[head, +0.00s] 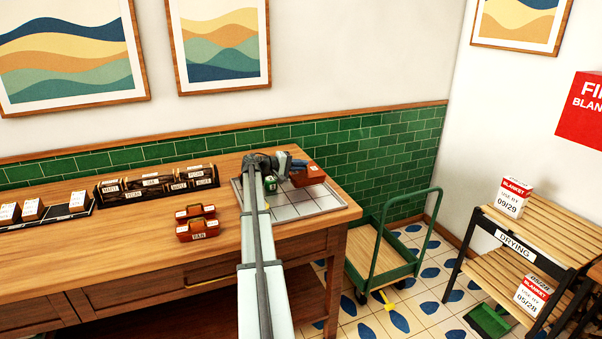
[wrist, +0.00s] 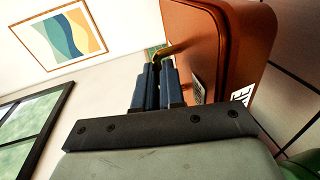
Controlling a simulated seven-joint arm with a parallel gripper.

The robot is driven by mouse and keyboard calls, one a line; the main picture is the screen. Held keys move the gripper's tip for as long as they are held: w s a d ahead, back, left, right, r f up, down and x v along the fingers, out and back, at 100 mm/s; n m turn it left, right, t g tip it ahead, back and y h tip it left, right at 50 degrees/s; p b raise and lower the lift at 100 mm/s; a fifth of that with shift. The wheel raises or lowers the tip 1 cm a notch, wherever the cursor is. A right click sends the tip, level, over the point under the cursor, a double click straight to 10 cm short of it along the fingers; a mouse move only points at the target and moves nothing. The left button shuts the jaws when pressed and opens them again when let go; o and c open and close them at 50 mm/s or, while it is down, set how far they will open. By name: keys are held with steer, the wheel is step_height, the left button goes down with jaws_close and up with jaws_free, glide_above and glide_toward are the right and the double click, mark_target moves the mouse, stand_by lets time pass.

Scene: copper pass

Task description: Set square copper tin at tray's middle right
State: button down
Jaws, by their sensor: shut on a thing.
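A copper tin (head: 309,176) with a white label is at the back right of the tray. It also shows large in the wrist view (wrist: 236,45), tilted in the picture, with its label only partly seen. My gripper (head: 296,165) is shut on the tin's brass handle; the dark blue fingers (wrist: 153,78) are close together around it. The tray (head: 320,203) is pale, marked with lines into cells, and lies at the table's right end. I cannot tell whether the tin touches the tray. My arm hides the tray's left part.
A dark green item (head: 270,183) is on the tray beside my arm. Two copper tins (head: 198,229) with handles stand on the table (head: 130,255) left of my arm. A dark rack (head: 157,184) of labelled tins is behind them. A green trolley (head: 385,262) stands right of the table.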

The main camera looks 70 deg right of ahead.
mark_target(296, 172)
steer(key=shift+f, duration=1.4)
steer(key=shift+f, duration=0.45)
steer(key=shift+f, duration=0.2)
steer(key=c, duration=1.2)
jaws_free()
steer(key=shift+a+f, duration=0.1)
steer(key=shift+f, duration=0.1)
steer(key=shift+c, duration=0.2)
steer(key=shift+r, duration=0.6)
steer(key=v, duration=1.2)
steer(key=shift+r, duration=0.3)
